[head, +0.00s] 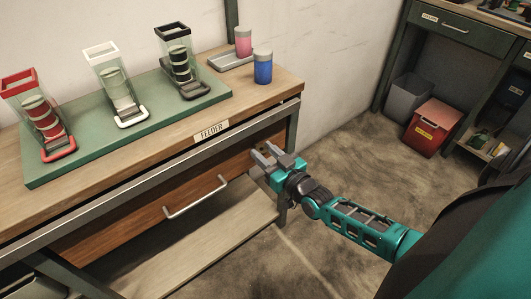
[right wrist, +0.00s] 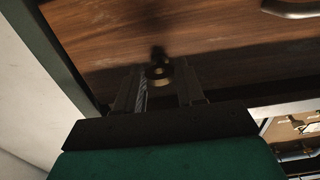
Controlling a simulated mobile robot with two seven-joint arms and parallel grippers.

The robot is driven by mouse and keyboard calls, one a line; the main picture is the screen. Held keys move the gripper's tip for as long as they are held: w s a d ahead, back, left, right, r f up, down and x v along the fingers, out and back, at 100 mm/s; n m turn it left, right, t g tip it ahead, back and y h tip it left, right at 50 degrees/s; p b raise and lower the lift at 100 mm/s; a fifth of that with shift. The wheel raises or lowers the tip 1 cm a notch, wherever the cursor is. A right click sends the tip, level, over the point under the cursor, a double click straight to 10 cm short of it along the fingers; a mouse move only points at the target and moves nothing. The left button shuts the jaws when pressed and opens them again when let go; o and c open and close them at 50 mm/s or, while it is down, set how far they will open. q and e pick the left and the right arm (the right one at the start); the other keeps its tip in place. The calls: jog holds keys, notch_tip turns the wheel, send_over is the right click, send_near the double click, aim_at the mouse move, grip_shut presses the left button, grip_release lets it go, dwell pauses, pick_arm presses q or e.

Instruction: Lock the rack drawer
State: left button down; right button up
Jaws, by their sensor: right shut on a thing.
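The wooden rack drawer (head: 130,221) sits under the feeder bench top and looks pushed in, with a metal bar handle (head: 196,197) on its front. My right gripper (head: 264,153) is at the drawer front's right end. In the right wrist view, its two fingers (right wrist: 158,90) are shut on a small round brass lock piece (right wrist: 159,73), a key or knob, against the drawer front (right wrist: 110,30). A dark spot shows just above the brass piece. I cannot tell which way the lock is turned. My left gripper is not in view.
On the bench top (head: 278,85) stand a green board (head: 90,165) with red, white and black holders, a pink-topped cup (head: 243,41) and a blue cup (head: 263,68). A lower shelf (head: 205,245) lies under the drawer.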

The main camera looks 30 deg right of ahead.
jog(key=shift+n, duration=0.3)
jog(key=shift+r+n+p, duration=0.1)
jog(key=shift+n+p, duration=0.4)
jog(key=shift+p, duration=0.05)
jog(key=shift+n+p, duration=0.65)
jog(key=shift+n, duration=0.55)
jog(key=n+p, duration=0.1)
jog(key=n, duration=1.2)
jog(key=shift+n, duration=0.7)
